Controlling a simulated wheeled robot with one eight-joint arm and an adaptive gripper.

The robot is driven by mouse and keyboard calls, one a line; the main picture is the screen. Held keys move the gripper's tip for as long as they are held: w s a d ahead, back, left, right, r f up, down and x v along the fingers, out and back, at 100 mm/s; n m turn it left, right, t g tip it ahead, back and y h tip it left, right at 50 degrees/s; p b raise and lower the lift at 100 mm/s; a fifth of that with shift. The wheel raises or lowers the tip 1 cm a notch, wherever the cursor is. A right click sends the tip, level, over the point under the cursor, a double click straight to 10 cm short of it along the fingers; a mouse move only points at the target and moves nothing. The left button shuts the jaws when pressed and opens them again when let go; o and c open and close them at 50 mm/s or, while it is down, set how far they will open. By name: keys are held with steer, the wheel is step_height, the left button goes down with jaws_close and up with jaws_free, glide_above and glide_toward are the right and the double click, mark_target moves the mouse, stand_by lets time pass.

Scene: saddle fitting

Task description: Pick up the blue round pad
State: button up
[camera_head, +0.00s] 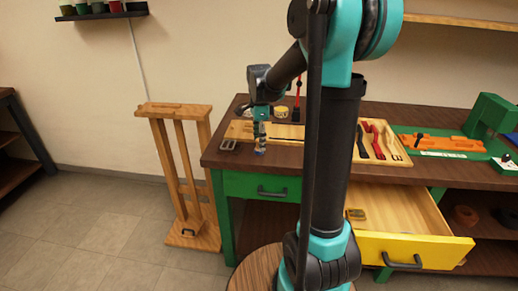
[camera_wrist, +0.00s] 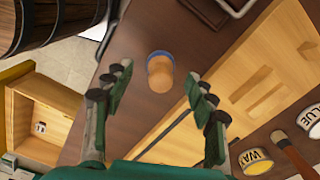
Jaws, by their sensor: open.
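In the wrist view my gripper (camera_wrist: 160,90) is open, with one finger to the left of the pad and one to the right. The pad appears between and a little beyond the fingertips. I see no contact with it.
A wooden board (camera_wrist: 262,75) lies close to the right of the pad. A tin marked WAX (camera_wrist: 256,161) is at lower right. Metal buckles (camera_head: 228,145) lie to the left. A yellow-fronted drawer (camera_head: 410,251) stands open below, and a tool tray (camera_head: 397,153) is farther right.

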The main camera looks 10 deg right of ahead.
steer(key=shift+f, duration=1.3)
steer(key=shift+c, duration=0.5)
steer(key=c, duration=1.1)
steer(key=shift+c, duration=0.2)
steer(key=shift+r, duration=0.1)
step_height(320, 180, up, 20)
